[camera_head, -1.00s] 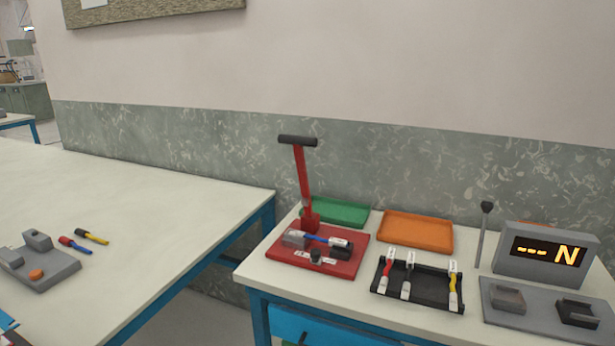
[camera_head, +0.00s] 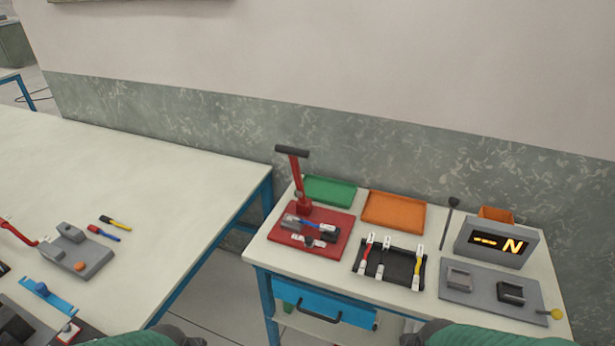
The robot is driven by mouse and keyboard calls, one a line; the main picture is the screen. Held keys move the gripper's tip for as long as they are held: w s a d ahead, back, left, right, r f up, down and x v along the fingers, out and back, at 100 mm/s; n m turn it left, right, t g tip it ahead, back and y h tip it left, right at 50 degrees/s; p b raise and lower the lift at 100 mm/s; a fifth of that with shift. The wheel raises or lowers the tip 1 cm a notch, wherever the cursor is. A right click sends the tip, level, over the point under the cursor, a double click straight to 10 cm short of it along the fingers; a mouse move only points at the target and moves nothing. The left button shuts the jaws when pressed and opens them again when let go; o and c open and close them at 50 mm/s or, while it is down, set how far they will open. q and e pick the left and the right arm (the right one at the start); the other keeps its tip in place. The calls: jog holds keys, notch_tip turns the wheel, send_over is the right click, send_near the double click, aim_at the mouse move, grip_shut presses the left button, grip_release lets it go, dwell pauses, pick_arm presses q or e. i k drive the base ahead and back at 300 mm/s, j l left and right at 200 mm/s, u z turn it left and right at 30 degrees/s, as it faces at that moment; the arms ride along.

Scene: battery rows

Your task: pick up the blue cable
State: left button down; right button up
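The blue cable (camera_head: 312,224) lies across the red press base (camera_head: 273,238) on the small table at the right, among grey and dark blocks, with a white connector at its right end. The red press lever with its black handle (camera_head: 292,151) stands upright behind it. Neither gripper is in view. Only dark green rounded parts of my own body show at the bottom edge.
A black rack (camera_head: 372,273) with red, black and yellow cables stands right of the press. Green (camera_head: 330,190) and orange (camera_head: 393,210) trays lie behind. A grey display unit (camera_head: 495,245) is farther right. The left table (camera_head: 140,195) has clear space at its back; a floor gap separates the tables.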

aim_at(323, 227)
jog(key=i+j+z, duration=0.1)
jog(key=i, duration=0.3)
jog(key=i+j+z, duration=0.15)
jog(key=i+j, duration=0.15)
jog(key=i+l+u, duration=0.1)
jog(key=u, duration=0.3)
jog(key=i+l+u, duration=0.1)
jog(key=u, duration=0.25)
jog(key=i+l+u, duration=0.1)
jog(key=l+u, duration=0.3)
jog(key=j, duration=0.15)
